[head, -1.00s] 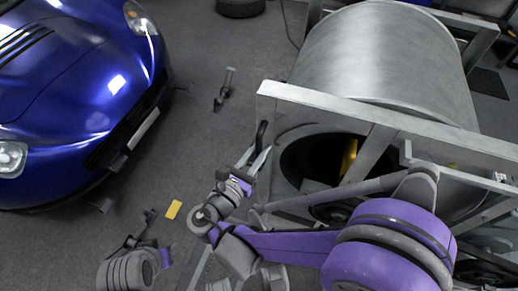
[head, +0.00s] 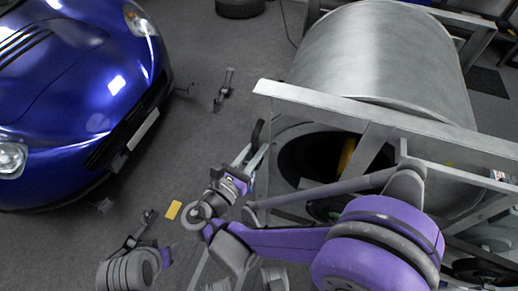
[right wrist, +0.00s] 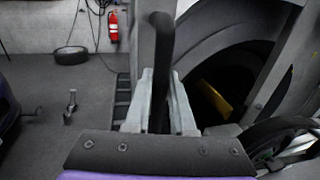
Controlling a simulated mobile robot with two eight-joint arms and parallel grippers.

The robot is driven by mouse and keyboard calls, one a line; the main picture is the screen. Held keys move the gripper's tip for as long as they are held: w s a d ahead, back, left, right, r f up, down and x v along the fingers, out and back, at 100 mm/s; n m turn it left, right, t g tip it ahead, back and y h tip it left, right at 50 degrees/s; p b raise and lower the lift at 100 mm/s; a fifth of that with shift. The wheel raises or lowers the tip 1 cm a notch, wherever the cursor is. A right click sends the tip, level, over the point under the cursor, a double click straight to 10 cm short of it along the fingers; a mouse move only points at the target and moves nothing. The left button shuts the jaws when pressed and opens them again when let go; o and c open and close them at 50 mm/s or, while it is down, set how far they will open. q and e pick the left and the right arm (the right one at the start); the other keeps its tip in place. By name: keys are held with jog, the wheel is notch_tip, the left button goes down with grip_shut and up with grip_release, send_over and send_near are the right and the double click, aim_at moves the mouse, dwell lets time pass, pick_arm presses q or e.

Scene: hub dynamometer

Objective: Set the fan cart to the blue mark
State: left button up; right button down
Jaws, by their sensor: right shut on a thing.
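The large grey metal drum in an angled frame (head: 370,112) fills the right of the head view; I take it to be the fan cart. A black upright handle (head: 257,131) stands at its left corner. My right gripper (head: 255,157) is shut on this handle. In the right wrist view, the pale fingers of the right gripper (right wrist: 160,88) press on both sides of the black handle (right wrist: 160,45). My left gripper (head: 149,216) is low at the left, over the floor; its jaw state is unclear. I see no blue mark.
A blue car (head: 70,90) stands at the left. A yellow mark (head: 173,210) lies on the grey floor between car and frame. A dark stand (head: 224,90) is on the floor behind. A tyre (right wrist: 71,55) and a red extinguisher (right wrist: 113,27) are at the back.

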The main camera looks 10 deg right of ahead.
jog(key=shift+w+a+r, duration=0.1)
jog(key=shift+w+a, duration=0.35)
jog(key=shift+a, duration=0.2)
jog(key=c, duration=0.8)
grip_release()
jog(key=shift+w+a, duration=0.1)
jog(key=shift+a, duration=0.05)
jog(key=shift+o, duration=0.2)
jog(key=shift+d, duration=0.25)
jog(key=shift+s+f, duration=0.2)
